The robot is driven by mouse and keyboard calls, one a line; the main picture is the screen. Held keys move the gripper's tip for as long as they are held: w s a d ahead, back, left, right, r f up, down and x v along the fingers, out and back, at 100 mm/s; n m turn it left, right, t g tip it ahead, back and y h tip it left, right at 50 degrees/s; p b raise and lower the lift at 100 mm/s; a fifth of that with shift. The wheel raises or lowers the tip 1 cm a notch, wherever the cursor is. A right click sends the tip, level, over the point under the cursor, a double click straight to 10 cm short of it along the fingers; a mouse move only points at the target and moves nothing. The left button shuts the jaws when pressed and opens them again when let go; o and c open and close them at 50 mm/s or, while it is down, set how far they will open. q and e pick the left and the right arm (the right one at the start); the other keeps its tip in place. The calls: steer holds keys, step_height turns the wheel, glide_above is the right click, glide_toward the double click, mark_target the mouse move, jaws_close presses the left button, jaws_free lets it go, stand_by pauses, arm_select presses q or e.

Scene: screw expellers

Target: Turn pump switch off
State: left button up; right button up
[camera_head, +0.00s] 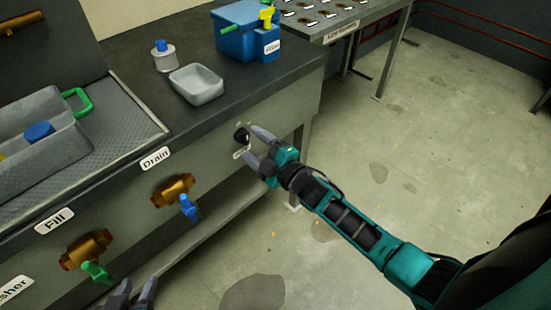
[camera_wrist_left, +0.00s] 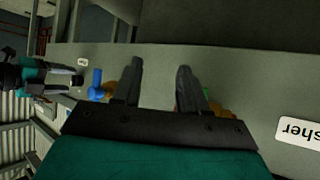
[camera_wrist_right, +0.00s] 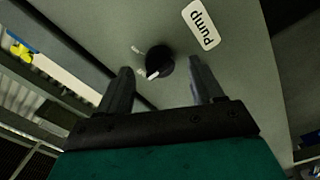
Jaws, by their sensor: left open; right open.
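The pump switch (camera_wrist_right: 160,66) is a black round knob with a white pointer on the grey front panel, beside a white "Pump" label (camera_wrist_right: 201,25). In the head view the knob (camera_head: 241,135) shows just off the fingertips. My right gripper (camera_head: 248,142) is open, and its fingers (camera_wrist_right: 160,80) stand either side of the knob in the right wrist view. I cannot tell whether they touch it. The pointer aims to the lower left in that view; its small markings are too blurred to read. My left gripper (camera_head: 135,290) is open and empty at the bottom left; its fingers also show in the left wrist view (camera_wrist_left: 160,72).
The panel also carries a blue-handled Drain valve (camera_head: 188,207) and a green-handled Fill valve (camera_head: 97,271). On the counter are a grey tray (camera_head: 197,84), a blue box (camera_head: 239,44) and a small jar (camera_head: 163,59). Open floor lies to the right.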

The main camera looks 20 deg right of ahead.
arm_select(q)
steer(key=shift+s+a+r+p, duration=0.15)
steer(key=shift+s+a+p, duration=0.15)
steer(key=shift+p, duration=0.2)
arm_select(e)
steer(key=v, duration=1)
steer(key=shift+s, duration=0.35)
steer(key=shift+r, duration=0.1)
